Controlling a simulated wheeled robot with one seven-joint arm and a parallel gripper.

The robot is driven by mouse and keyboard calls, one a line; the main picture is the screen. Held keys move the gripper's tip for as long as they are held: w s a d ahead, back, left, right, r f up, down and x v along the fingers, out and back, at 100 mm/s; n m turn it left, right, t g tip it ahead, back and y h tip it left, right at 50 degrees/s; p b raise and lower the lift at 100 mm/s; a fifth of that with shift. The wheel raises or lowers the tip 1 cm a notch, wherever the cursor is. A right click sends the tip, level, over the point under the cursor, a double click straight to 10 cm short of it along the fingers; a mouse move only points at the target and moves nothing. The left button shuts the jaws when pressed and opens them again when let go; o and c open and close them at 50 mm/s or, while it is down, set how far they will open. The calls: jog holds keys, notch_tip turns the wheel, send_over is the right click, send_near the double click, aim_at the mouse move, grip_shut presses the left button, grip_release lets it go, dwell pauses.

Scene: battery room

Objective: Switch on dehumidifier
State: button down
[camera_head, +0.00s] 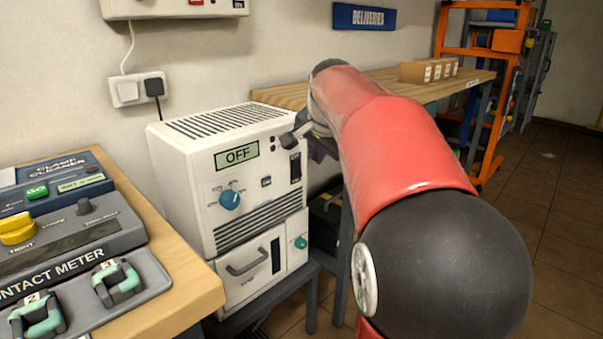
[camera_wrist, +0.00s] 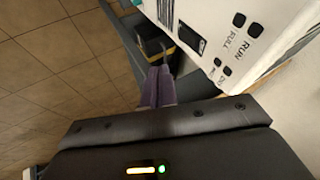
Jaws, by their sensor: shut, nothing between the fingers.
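The white dehumidifier (camera_head: 180,165) stands beside the workbench, and its display (camera_head: 238,155) reads OFF. Its front has a blue knob (camera_head: 229,200), a dark upright switch (camera_head: 295,167) near the right edge, and small dark indicators. In the wrist view its front panel (camera_wrist: 215,30) fills the upper right, with the dark switch (camera_wrist: 190,39) and dark round spots marked RUN and FULL. My gripper (camera_wrist: 158,72) is shut and empty, its purple fingers beside the panel, apart from the switch in the picture. In the head view my arm mostly hides the gripper (camera_head: 320,151).
The lower part of the dehumidifier has a handled drawer (camera_head: 247,262) and a green knob (camera_head: 300,243). A wooden bench (camera_head: 190,275) with meters is at left. A shelf with cardboard boxes (camera_head: 428,70) and an orange rack (camera_head: 488,100) stand behind. Tiled floor (camera_head: 555,220) is open at right.

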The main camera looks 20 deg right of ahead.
aim_at(297, 169)
jog(key=w+f, duration=0.8)
jog(key=w, duration=0.1)
jog(key=shift+d+f, duration=0.2)
jog(key=shift+f, duration=0.15)
jog(key=shift+w, duration=0.1)
jog(key=shift+w+a+f, duration=0.1)
jog(key=shift+w+f, duration=0.05)
jog(key=shift+w, duration=0.05)
dwell(0.4)
